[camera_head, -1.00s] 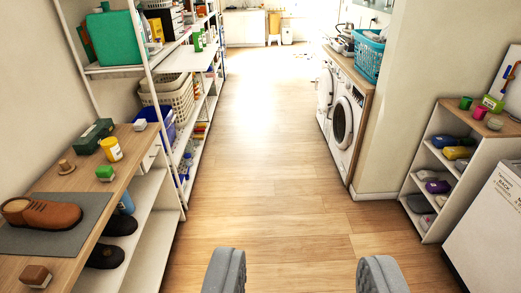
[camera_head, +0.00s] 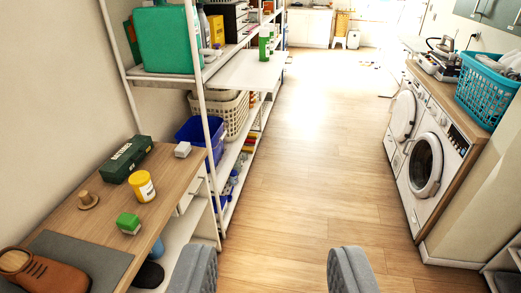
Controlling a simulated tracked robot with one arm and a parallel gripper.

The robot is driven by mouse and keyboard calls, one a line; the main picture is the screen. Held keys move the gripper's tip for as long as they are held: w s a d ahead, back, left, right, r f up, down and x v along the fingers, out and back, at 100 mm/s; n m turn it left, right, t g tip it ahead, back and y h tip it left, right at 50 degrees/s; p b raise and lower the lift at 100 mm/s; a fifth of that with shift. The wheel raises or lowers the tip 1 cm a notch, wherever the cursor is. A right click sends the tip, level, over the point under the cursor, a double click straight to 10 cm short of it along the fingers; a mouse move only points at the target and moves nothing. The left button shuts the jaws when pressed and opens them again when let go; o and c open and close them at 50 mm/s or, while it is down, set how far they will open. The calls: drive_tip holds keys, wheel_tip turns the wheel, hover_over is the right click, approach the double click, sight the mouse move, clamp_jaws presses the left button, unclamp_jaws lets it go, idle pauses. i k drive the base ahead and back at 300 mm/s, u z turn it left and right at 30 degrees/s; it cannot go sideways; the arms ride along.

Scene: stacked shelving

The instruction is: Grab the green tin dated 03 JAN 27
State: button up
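My gripper (camera_head: 272,268) is open and empty at the bottom of the view, its two grey fingers wide apart above the wooden floor. No date can be read on anything, so I cannot tell which green thing is the dated tin. A small green block-like item (camera_head: 128,223) sits on the wooden bench at the left, beside a yellow-labelled tub (camera_head: 142,186). Small green containers (camera_head: 265,46) stand on a white shelf further back. All are well away from my gripper.
The wooden bench (camera_head: 170,168) also holds a dark green box (camera_head: 127,159) and a brown shoe (camera_head: 38,274). A white shelf rack (camera_head: 247,70) stands behind it. Washing machines (camera_head: 428,165) and a blue basket (camera_head: 488,90) are at the right. The floor (camera_head: 300,170) between is clear.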

sight(264, 37)
drive_tip(key=u, duration=0.05)
drive_tip(key=i, duration=2.6)
drive_tip(key=z, duration=0.55)
drive_tip(key=i, duration=1.15)
drive_tip(key=z, duration=0.3)
